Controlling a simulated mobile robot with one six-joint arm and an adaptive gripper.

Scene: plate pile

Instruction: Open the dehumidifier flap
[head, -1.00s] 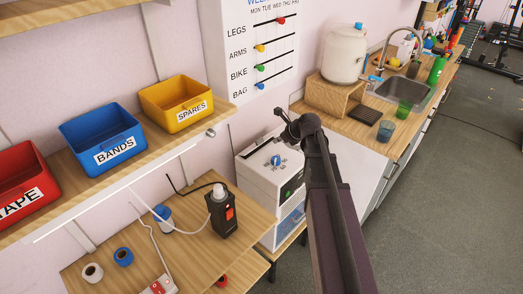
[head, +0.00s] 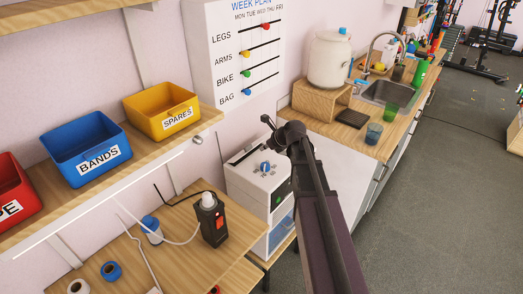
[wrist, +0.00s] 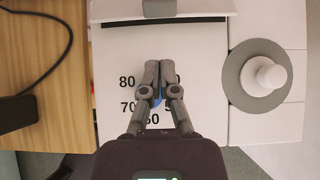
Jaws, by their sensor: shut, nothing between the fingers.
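The dehumidifier (head: 243,178) is a white box with a blue dial (head: 265,167) and printed numbers on its top. It stands beside the wooden table, partly hidden by my arm. A dark slot line runs along the back of its top. My gripper (head: 270,122) is above the box in the head view. In the wrist view my gripper (wrist: 152,68) has its fingers together and empty, over the dial (wrist: 160,100), which they mostly cover. A white strip with a grey tab (wrist: 158,8) lies beyond the fingertips, at the top edge. I cannot tell whether the flap is open.
A white knob on a grey disc (wrist: 237,72) is right of the dial. A wooden table (head: 185,262) with a black device (head: 211,220) and cable is at left. Bins stand on a shelf (head: 110,185). A sink counter (head: 340,139) is at right; open floor lies right.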

